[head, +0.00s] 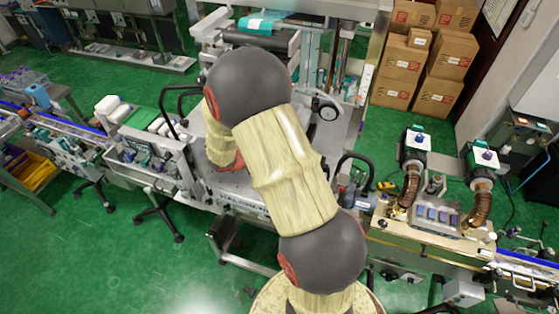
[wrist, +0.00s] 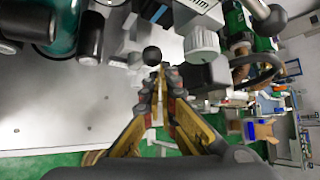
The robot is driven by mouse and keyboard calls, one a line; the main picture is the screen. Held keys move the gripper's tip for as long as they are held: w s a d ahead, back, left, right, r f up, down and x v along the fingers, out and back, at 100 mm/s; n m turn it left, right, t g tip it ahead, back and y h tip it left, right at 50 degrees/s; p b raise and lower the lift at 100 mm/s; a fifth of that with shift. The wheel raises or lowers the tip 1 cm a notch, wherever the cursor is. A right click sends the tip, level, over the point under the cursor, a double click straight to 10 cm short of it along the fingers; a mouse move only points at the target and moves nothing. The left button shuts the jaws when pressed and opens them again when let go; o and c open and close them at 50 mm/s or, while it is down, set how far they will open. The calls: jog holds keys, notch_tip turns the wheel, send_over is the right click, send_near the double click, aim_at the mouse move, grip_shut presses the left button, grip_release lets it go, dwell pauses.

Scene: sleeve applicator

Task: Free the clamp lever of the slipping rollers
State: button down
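In the wrist view, a black ball knob (wrist: 152,55) stands just beyond my fingertips, probably the end of the clamp lever; its stem is hard to make out. My gripper (wrist: 160,78) points at it with its fingers brought together and nothing clearly held between them. The knob looks close to the tips, but I cannot tell whether they touch. Dark rollers (wrist: 28,22) lie at the upper left of the wrist view. In the head view, my arm hides my gripper and the lever, over the grey plate of the middle machine (head: 240,183).
A pale ridged knob (wrist: 201,46) and another black knob (wrist: 271,20) are right of the ball knob. A bare metal plate (wrist: 60,105) fills the left. In the head view, a black handle (head: 352,158) curves beside my arm, and cardboard boxes (head: 448,55) stand behind.

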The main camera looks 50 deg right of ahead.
dwell(0.4)
jog(key=v, duration=1.2)
dwell(0.4)
